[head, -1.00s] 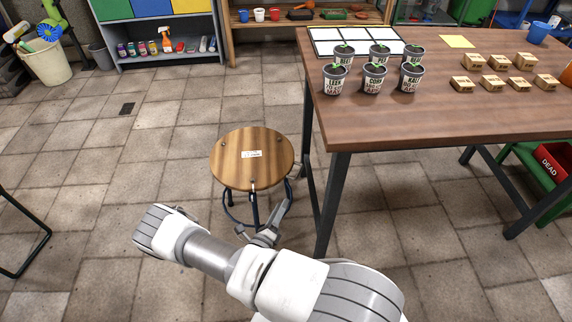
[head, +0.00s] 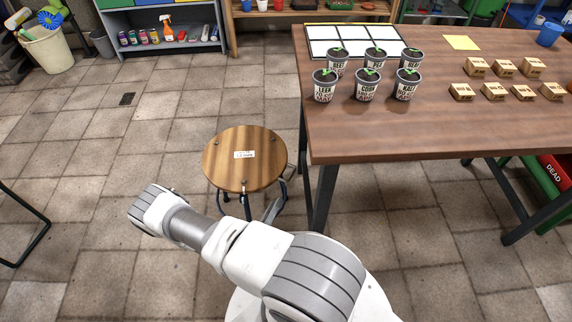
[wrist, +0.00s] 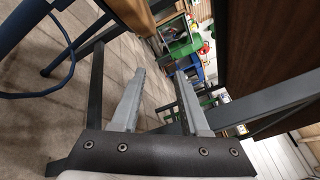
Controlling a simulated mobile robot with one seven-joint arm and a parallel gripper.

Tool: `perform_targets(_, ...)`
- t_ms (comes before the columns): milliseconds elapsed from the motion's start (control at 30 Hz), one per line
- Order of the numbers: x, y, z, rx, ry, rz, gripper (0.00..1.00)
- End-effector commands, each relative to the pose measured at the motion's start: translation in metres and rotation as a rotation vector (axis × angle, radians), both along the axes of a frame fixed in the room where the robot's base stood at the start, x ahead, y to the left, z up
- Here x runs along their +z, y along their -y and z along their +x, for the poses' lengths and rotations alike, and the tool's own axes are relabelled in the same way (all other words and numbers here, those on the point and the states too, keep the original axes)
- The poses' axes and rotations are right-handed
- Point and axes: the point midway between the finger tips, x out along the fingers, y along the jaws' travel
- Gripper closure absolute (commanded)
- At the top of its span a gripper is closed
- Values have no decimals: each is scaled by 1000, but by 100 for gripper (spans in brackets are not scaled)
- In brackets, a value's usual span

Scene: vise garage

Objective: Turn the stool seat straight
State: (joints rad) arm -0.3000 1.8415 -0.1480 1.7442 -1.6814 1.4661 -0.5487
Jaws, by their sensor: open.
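The stool has a round wooden seat (head: 238,172) with a small white label, on dark blue legs. It stands on the tiled floor left of the table in the head view. The label looks close to level in the picture.
The wooden table (head: 420,128) is close on the right, and its dark leg (head: 321,198) stands near my gripper. A black metal frame (head: 30,240) is at far left. Floor left of the stool is clear.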

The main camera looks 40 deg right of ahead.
Motion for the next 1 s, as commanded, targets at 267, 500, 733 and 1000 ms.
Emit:
perform_targets(267,-1,19,5,-8,2,0,55)
perform_targets(500,-2,66,24,-10,3,0,55)
perform_targets(733,-2,113,42,-11,3,0,55)
perform_targets(1000,-1,152,59,-9,3,1,55)
